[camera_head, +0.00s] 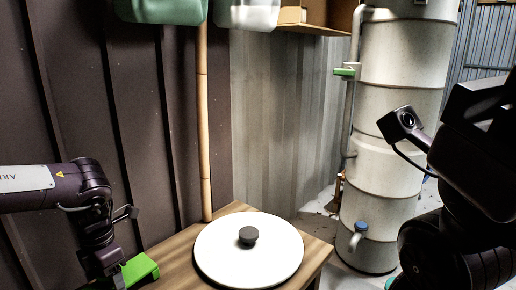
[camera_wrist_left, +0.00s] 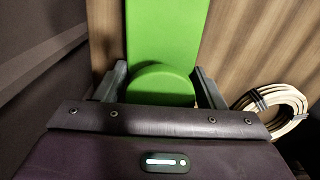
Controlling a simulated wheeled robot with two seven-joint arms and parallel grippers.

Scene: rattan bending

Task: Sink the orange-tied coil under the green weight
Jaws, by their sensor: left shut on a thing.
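The green weight (camera_head: 141,268) shows at the lower left in the head view, by the left edge of the wooden table. In the left wrist view the green weight (camera_wrist_left: 163,35) is a long flat green piece with a round green knob. My left gripper (camera_wrist_left: 160,84) is shut on the knob, one finger on each side. In the head view my left gripper (camera_head: 117,272) is partly cut off by the bottom edge. A pale coil (camera_wrist_left: 275,108) with dark-looking ties lies at the right of the wrist view; no orange tie is discernible. My right gripper is not visible.
A white round lid (camera_head: 225,258) with a black knob covers much of the wooden table (camera_head: 239,208). A bamboo pole (camera_head: 204,130) stands behind it. A tall pale cylinder (camera_head: 385,190) with a blue-handled tap (camera_head: 360,228) stands at the right. Containers (camera_head: 163,10) are overhead.

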